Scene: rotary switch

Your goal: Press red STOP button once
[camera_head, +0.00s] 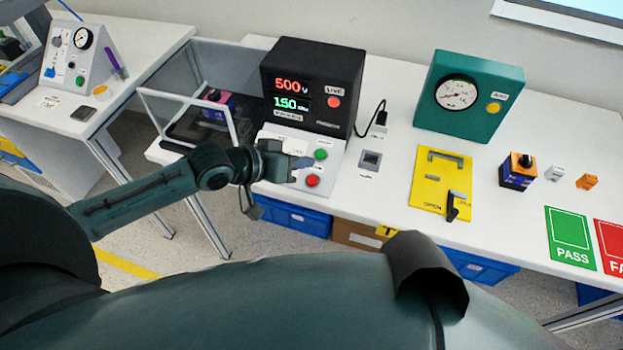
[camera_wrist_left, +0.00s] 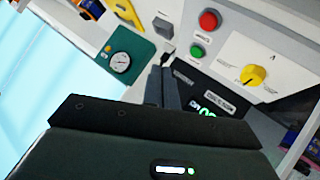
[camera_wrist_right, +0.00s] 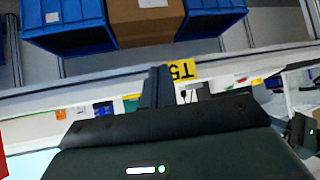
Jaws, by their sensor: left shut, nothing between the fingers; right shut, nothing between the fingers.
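The red STOP button (camera_head: 313,181) is on the sloped light panel (camera_head: 333,163) in front of a black tester (camera_head: 315,85). The green button (camera_head: 320,154) is just behind it. My left gripper (camera_head: 303,163) is shut and empty over the panel, left of the buttons; its arm hides the panel's left part. In the left wrist view the red button (camera_wrist_left: 209,19) and green button (camera_wrist_left: 197,52) are right of my left gripper's fingers (camera_wrist_left: 163,86). I see no contact with the red button. My right gripper (camera_wrist_right: 157,86) is shut and empty, with bins beyond it.
The tester's display reads 500 V, with a red LIVE lamp (camera_head: 333,102). A clear-walled enclosure (camera_head: 147,105) stands left. A yellow plate with a handle (camera_head: 427,197) and a green gauge box (camera_head: 490,105) are right. Blue bins (camera_wrist_right: 65,25) and a cardboard box (camera_wrist_right: 145,22) sit below the bench.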

